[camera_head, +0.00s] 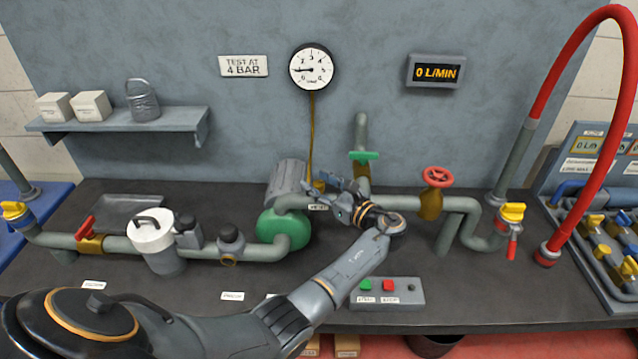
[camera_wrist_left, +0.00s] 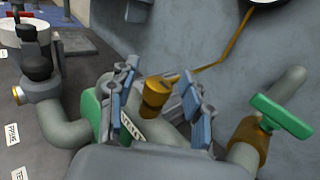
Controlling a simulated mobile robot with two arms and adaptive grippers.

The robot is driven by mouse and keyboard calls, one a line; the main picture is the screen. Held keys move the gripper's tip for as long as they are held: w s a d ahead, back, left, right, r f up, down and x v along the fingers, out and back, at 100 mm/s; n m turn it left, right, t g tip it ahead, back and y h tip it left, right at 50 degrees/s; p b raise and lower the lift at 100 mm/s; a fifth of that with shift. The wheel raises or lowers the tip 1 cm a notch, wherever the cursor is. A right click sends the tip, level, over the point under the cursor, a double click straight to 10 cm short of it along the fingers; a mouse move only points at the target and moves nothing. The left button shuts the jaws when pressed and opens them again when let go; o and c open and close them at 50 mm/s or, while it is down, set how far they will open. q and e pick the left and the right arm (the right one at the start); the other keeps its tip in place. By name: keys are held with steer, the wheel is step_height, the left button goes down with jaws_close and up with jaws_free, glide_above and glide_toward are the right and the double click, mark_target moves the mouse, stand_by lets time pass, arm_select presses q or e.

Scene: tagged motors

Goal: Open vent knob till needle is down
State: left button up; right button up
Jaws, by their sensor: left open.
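The brass vent knob (camera_wrist_left: 157,90) stands on the grey pipe, at the foot of the thin brass line that runs up to the round gauge (camera_head: 312,67). The knob also shows in the head view (camera_head: 319,186). The gauge needle points left, near the 1. My left gripper (camera_head: 338,193) is open over the pipe. In the left wrist view its blue-padded fingers (camera_wrist_left: 160,78) stand on either side of the knob, with gaps visible. A small label (camera_wrist_left: 132,130) by the knob is partly hidden by a finger. My right gripper is not in view.
A green-handled valve (camera_head: 364,157) stands just right of my gripper, and a red handwheel (camera_head: 437,177) farther right. The green pump (camera_head: 280,228) lies to the left. The flow display (camera_head: 437,72) reads 0 L/MIN.

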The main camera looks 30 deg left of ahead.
arm_select(q)
steer(key=v, duration=1.2)
